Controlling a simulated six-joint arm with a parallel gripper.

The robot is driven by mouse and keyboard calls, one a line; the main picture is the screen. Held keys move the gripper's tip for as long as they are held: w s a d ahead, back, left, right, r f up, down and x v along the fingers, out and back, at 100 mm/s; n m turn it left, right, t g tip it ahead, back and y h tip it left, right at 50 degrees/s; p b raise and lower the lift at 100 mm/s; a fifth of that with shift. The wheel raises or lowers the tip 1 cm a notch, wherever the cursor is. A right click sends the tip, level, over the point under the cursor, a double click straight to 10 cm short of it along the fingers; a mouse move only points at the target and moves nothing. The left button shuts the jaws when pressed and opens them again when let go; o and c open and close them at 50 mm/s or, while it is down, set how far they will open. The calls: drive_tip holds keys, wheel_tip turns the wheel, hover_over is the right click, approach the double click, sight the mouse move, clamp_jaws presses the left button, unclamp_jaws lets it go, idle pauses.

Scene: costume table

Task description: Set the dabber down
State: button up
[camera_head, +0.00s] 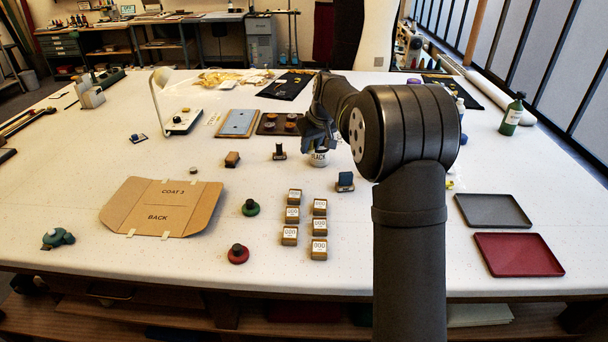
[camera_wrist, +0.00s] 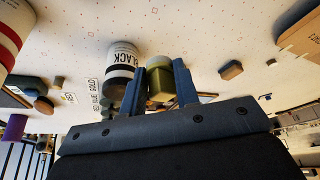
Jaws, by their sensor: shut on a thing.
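My gripper (camera_wrist: 160,66) is shut on an olive-green dabber (camera_wrist: 160,84), which sits between the two blue fingers in the wrist view. In the head view my gripper (camera_head: 318,135) is over the middle of the table, and the dabber is hard to make out there. A white jar with a dark band marked BLACK (camera_wrist: 121,60) is right beside the left finger in the wrist view. In the head view this jar (camera_head: 319,158) stands just under my gripper. I cannot tell whether the dabber touches the jar or the table.
A dark board with several small pots (camera_head: 264,128) lies left of the gripper. Several 000-marked blocks (camera_head: 292,215) stand in front. Grey (camera_head: 493,211) and red (camera_head: 517,254) trays lie at the right.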

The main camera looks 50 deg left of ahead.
drive_tip(key=w+d+m+t, duration=0.15)
drive_tip(key=w+d, duration=0.25)
drive_tip(key=d, duration=0.9)
hover_over(315, 187)
drive_tip(key=d, duration=0.1)
drive_tip(key=shift+m+g+h, duration=0.25)
drive_tip(key=shift+m+h, duration=0.05)
drive_tip(key=shift+m, duration=0.05)
drive_tip(key=f, duration=0.7)
drive_tip(key=shift+s+d, duration=0.2)
drive_tip(key=shift+s, duration=0.15)
drive_tip(key=shift+f, duration=2)
drive_tip(key=shift+f, duration=0.1)
drive_tip(key=o, duration=0.9)
drive_tip(key=shift+o, duration=0.2)
